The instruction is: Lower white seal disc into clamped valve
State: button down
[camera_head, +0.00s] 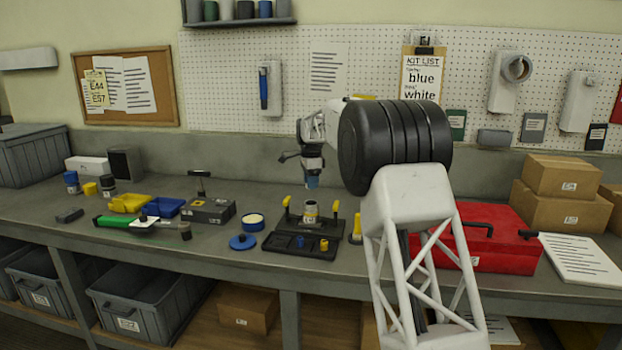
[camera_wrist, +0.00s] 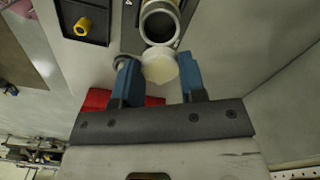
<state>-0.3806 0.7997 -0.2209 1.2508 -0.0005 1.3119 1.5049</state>
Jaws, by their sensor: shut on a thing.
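The valve (camera_head: 310,211) is a short grey metal cylinder on a black fixture plate (camera_head: 290,252), between yellow-tipped clamps (camera_head: 335,206). In the wrist view, the valve (camera_wrist: 160,22) shows its round open mouth at the top of the picture. The white seal disc (camera_wrist: 160,68) sits between the blue fingertips of my gripper (camera_wrist: 158,78), which is shut on it. The disc overlaps the valve's near rim in that view and is not over the middle of its mouth. In the head view my gripper (camera_head: 312,181) is above the valve; the disc is too small to make out there.
A blue round lid (camera_head: 243,242) and a round pale-topped tin (camera_head: 253,222) lie left of the plate. A dark grey box (camera_head: 208,211) and yellow and blue trays (camera_head: 129,203) are farther left. A red toolbox (camera_head: 490,240) stands to the right, behind my arm.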

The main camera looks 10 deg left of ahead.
jog(key=shift+f, duration=1.55)
jog(key=shift+f, duration=1.55)
dwell(1.8)
jog(key=c, duration=0.6)
grip_release()
jog(key=shift+r, duration=0.1)
jog(key=shift+r, duration=3.8)
